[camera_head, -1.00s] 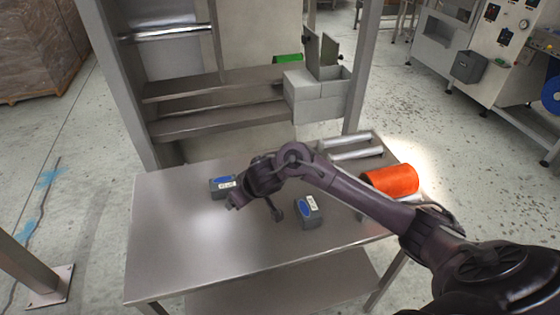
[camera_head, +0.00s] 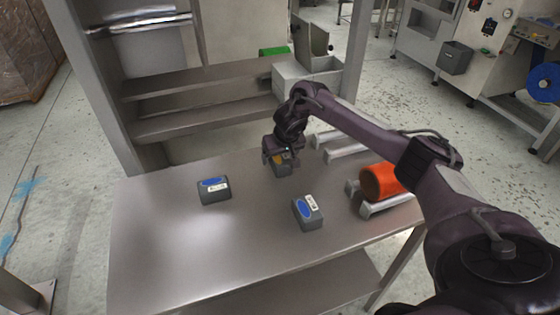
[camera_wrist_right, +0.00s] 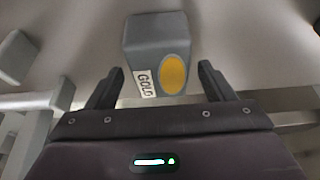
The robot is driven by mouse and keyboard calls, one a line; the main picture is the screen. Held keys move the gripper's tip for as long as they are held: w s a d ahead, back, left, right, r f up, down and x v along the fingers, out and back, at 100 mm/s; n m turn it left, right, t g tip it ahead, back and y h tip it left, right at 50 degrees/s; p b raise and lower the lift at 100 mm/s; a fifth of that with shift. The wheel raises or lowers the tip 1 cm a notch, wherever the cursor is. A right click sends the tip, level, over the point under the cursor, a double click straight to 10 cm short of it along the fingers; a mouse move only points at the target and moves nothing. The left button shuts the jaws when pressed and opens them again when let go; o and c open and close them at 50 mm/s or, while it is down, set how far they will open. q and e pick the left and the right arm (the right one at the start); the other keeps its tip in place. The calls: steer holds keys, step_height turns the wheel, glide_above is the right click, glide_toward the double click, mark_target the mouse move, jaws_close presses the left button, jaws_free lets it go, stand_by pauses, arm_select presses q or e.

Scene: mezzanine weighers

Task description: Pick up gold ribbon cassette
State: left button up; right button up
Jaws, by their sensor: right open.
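The gold ribbon cassette (camera_wrist_right: 157,42) is a grey block with a yellow oval and a "GOLD" label in the right wrist view. In the head view the cassette (camera_head: 284,169) is partly hidden by my right gripper (camera_head: 279,155), toward the back of the steel table. In the right wrist view my right gripper (camera_wrist_right: 161,70) is open, with one fingertip to each side of the cassette's labelled end. I cannot tell whether the fingers touch it. My left gripper is out of view.
Two grey cassettes with blue ovals, one left (camera_head: 213,190) and one nearer (camera_head: 308,212), stand on the steel table (camera_head: 190,250). An orange spool (camera_head: 381,181) and metal rollers (camera_head: 345,148) are at the right. The table's left and front are clear.

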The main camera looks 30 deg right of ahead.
steer(key=shift+w+f, duration=0.25)
steer(key=shift+f, duration=0.35)
steer(key=c, duration=1.1)
steer(key=shift+r, duration=0.1)
